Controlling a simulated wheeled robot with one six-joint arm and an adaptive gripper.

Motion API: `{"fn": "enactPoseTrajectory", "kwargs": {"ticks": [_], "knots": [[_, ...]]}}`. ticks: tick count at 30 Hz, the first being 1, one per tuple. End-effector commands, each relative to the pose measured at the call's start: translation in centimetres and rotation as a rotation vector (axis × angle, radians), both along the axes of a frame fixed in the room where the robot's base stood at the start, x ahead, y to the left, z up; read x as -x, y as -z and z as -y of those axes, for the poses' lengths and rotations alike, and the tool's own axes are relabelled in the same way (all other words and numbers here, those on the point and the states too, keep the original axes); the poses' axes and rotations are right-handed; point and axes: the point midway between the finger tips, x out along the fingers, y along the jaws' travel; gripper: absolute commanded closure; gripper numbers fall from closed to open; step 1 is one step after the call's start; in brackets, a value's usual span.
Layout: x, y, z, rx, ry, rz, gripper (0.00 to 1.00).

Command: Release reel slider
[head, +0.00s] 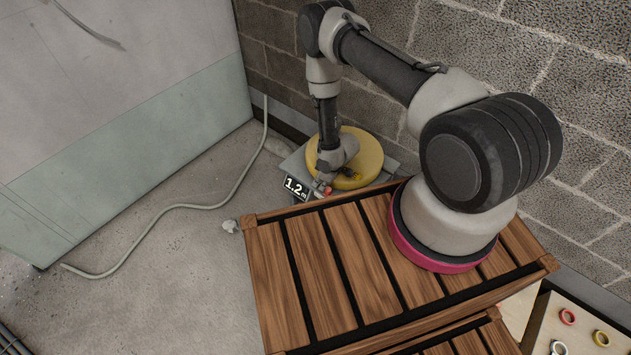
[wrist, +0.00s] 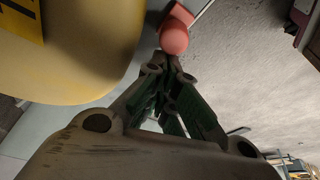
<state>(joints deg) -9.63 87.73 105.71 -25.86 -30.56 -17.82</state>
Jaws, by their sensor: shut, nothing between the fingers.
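A yellow reel (head: 368,158) lies on a grey stand (head: 294,162) on the floor by the brick wall. In the wrist view the reel (wrist: 75,55) fills the upper left, with a darker label at its edge. A red rounded knob (wrist: 174,38), probably on the slider, has a thin pale rod behind it. A small red part (head: 324,188) also shows beside the reel in the head view. My gripper (wrist: 168,60) is shut and empty, its fingertips close to the knob. I cannot tell whether they touch it.
A black "1.2 m" sign (head: 296,188) stands at the stand's front. A wooden slatted crate (head: 290,285) fills the foreground. A pale loose conduit (head: 190,206) lies on the floor. Coloured tape rolls (head: 567,317) lie on a board at lower right. Floor on the left is mostly clear.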

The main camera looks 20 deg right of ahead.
Motion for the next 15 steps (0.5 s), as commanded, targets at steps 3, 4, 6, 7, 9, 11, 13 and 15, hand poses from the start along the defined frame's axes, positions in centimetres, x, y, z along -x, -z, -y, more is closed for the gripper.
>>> {"fn": "enactPoseTrajectory", "kwargs": {"ticks": [3,4,6,7,9,11,13,15], "knots": [[0.1,0.0,0.1,0.0,0.0,0.0,1.0],[0.1,0.0,0.1,0.0,0.0,0.0,1.0],[0.1,0.0,0.1,0.0,0.0,0.0,1.0],[0.1,0.0,0.1,0.0,0.0,0.0,1.0],[0.1,0.0,0.1,0.0,0.0,0.0,1.0],[0.2,0.0,0.2,0.0,0.0,0.0,1.0],[0.8,0.0,0.6,0.0,0.001,-0.002,1.0],[1.7,0.1,1.3,0.001,0.002,-0.004,1.0]]}}
